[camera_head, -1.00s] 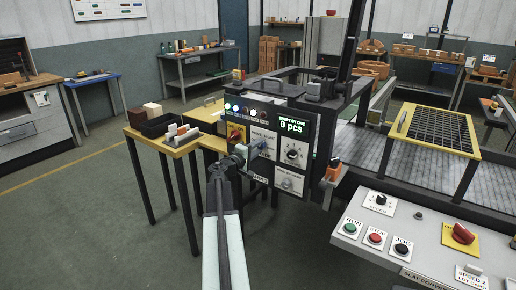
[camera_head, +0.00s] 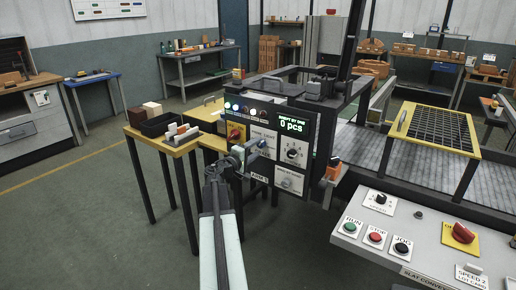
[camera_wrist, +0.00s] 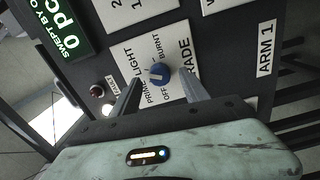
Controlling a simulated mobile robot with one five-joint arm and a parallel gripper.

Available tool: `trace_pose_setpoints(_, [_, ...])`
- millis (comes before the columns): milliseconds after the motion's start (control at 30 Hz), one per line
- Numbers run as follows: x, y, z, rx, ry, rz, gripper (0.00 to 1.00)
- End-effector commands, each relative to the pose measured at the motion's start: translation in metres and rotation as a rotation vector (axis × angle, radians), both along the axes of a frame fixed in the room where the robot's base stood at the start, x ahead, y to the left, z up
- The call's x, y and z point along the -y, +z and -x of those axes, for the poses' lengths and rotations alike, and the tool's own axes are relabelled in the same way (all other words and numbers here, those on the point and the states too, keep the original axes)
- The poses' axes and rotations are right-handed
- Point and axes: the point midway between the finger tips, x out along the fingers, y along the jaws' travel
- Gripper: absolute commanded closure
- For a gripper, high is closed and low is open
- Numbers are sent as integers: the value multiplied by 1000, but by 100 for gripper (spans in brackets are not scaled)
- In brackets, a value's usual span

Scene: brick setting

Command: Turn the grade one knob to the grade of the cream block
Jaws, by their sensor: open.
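The blue grade knob (camera_wrist: 159,75) shows in the wrist view on a white plate marked OFF, PRIME, LIGHT and BURNT. Its exact setting is hard to read. My gripper (camera_wrist: 160,88) is open, with one finger on each side of the knob; I cannot tell whether they touch it. In the head view my gripper (camera_head: 240,154) is at the lower left of the dark control panel (camera_head: 252,118).
The panel display (camera_head: 290,123) reads 0 pcs. A grey rack (camera_head: 180,134) sits at the table's front. A grey console (camera_head: 410,235) with RUN, STOP and JOG buttons is at the lower right. A yellow-framed grate (camera_head: 438,130) stands over the conveyor. Open floor lies at left.

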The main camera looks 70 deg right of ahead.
Motion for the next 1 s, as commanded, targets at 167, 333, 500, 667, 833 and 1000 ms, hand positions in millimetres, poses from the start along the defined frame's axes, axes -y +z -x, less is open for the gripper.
trace_pose_setpoints(167, [-39,0,-8,1,1,-1,47])
trace_pose_setpoints(333, [-56,0,-13,1,-1,-1,47])
trace_pose_setpoints(500, [-55,0,-13,1,-2,-1,47])
trace_pose_setpoints(667, [-55,0,-13,1,-2,-1,47])
trace_pose_setpoints(833, [-58,0,-22,1,12,-1,47])
trace_pose_setpoints(1000, [-103,0,-114,1,146,-1,47])
